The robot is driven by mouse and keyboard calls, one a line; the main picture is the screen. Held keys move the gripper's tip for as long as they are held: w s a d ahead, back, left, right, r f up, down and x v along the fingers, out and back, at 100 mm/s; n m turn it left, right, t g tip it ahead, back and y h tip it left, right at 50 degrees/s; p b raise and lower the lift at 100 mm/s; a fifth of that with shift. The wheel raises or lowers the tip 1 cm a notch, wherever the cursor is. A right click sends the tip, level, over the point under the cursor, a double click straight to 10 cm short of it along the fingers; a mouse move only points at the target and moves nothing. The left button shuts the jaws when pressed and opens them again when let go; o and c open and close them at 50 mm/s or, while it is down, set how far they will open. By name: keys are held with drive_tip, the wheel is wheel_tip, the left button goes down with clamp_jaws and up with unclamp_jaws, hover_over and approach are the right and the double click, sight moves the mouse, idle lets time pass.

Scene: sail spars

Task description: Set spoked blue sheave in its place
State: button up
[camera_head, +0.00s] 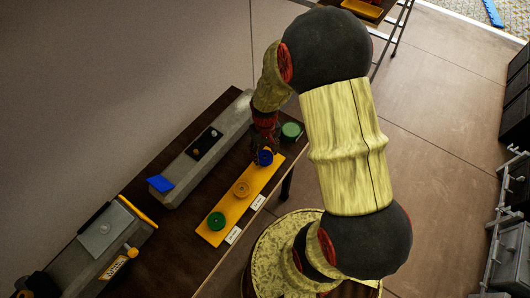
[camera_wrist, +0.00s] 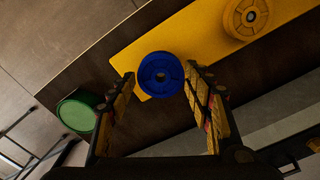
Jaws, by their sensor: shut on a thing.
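The blue sheave (camera_head: 265,158) is a round disc with a dark centre hole, at the far end of the yellow board (camera_head: 230,215). In the wrist view the blue sheave (camera_wrist: 160,75) sits between my two fingers and overlaps the end of the yellow board (camera_wrist: 190,42). My gripper (camera_wrist: 160,80) is shut on it; in the head view my gripper (camera_head: 265,147) points down over it. I cannot tell whether the sheave touches the board or is just above it. A black plate (camera_head: 206,142) with small round fittings lies on the grey beam (camera_head: 190,165).
A yellow sheave (camera_head: 241,189) and a green sheave (camera_head: 216,221) sit on the board. Another green round piece (camera_head: 291,130) lies on the dark table (camera_head: 165,250) beyond my gripper. White labels (camera_head: 257,202) lie beside the board. A grey block (camera_head: 100,240) stands at the near left.

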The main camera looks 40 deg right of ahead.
drive_tip(key=shift+f, duration=0.15)
idle(0.5)
drive_tip(key=shift+f, duration=0.35)
drive_tip(key=shift+f+b, duration=0.8)
drive_tip(key=shift+f, duration=0.1)
drive_tip(key=o, duration=1.4)
wheel_tip(320, 180, up, 12)
